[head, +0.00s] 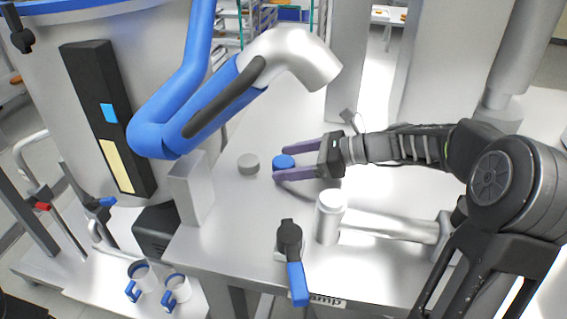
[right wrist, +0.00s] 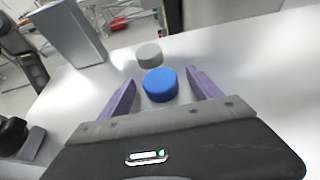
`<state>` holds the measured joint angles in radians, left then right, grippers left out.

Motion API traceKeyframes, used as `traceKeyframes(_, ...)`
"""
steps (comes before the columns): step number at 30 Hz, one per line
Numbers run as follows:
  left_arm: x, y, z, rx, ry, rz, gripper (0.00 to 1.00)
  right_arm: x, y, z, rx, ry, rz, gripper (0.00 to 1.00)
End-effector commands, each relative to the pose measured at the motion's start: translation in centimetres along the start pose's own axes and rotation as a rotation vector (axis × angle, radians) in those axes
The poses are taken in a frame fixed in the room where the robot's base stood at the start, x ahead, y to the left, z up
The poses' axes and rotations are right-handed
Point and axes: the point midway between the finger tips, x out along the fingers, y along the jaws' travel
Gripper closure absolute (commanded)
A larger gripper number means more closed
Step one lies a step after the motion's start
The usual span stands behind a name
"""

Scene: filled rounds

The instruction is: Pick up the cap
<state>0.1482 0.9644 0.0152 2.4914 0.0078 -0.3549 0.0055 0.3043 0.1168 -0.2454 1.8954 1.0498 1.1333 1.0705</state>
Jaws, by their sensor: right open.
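A round blue cap (head: 284,161) lies on the steel table in the head view. It also shows in the right wrist view (right wrist: 160,84), between the purple fingers and near their tips. A similar grey round piece (head: 248,164) stands to the left of it, and shows beyond the blue cap in the right wrist view (right wrist: 149,54). My right gripper (head: 279,163) is open, with one finger on each side of the blue cap. I cannot tell whether the fingers touch it. My left gripper is not in view.
A grey upright box (head: 191,188) stands on the left of the steel table (head: 236,221). A blue-handled valve (head: 291,250) and a steel pipe stub (head: 329,217) are near the front. A blue and steel pipe (head: 235,95) arches above the table. Two mugs (head: 140,277) stand at lower left.

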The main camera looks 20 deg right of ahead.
Motion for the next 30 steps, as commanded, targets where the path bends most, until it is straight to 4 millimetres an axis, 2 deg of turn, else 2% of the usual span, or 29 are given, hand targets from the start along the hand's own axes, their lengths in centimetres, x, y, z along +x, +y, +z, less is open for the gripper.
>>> traceKeyframes(2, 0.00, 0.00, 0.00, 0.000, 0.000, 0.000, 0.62, -0.01, 0.00, 0.01, 0.000, 0.000, 0.000, 0.29)
traceKeyframes(24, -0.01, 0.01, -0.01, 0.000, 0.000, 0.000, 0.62, -0.01, 0.00, 0.01, 0.000, 0.000, 0.000, 0.90)
traceKeyframes(30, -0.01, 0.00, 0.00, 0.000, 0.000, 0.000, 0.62, -0.01, 0.00, 0.02, 0.000, 0.000, 0.000, 0.91)
